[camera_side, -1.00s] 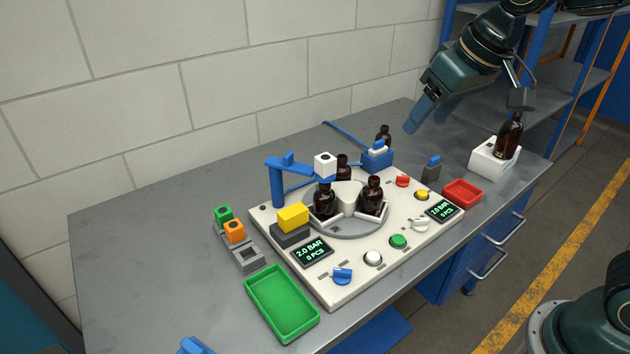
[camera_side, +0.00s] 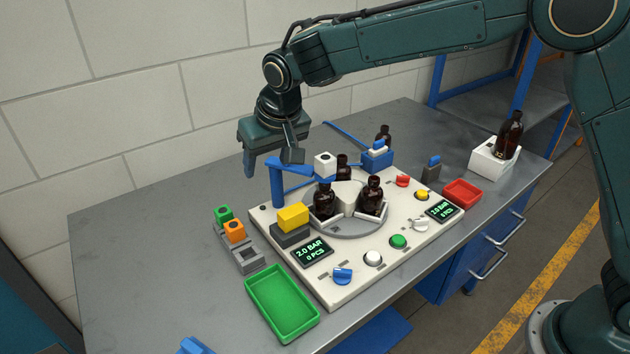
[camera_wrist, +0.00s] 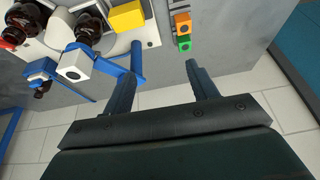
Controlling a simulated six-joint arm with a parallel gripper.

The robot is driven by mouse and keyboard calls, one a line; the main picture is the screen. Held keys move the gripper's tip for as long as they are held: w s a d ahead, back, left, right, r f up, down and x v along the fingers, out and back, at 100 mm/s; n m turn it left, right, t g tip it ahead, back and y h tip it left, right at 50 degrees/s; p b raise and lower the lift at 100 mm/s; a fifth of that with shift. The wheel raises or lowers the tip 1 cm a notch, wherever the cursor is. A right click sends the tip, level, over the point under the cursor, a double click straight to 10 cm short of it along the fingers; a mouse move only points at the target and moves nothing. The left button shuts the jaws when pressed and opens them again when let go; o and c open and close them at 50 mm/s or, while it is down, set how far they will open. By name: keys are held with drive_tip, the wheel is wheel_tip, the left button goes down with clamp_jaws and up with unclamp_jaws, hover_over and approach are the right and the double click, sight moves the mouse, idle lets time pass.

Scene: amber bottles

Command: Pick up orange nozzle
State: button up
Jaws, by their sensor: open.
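The orange nozzle (camera_side: 234,231) is a small block with a round hole in its top. It sits in a grey rack (camera_side: 247,259) at the left of the white console, beside a green nozzle (camera_side: 223,215). In the wrist view the orange nozzle (camera_wrist: 182,20) shows near the top, just above the green one (camera_wrist: 184,42). My gripper (camera_side: 270,168) hangs above the back of the table, behind and to the right of the rack. Its fingers (camera_wrist: 158,78) are apart with nothing between them.
A blue post with an arm and white cube (camera_side: 325,164) stands close to my gripper. The white console (camera_side: 340,290) carries a yellow block (camera_side: 292,217), brown bottles (camera_side: 372,195) and buttons. A green tray (camera_side: 283,303) lies in front of the rack.

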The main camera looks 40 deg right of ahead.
approach(234, 226)
drive_tip(key=shift+a+x, duration=0.2)
drive_tip(key=shift+x, duration=2.65)
drive_tip(key=shift+d+x, duration=0.2)
drive_tip(key=shift+x, duration=2.4)
drive_tip(key=shift+c, duration=0.2)
drive_tip(key=c, duration=1)
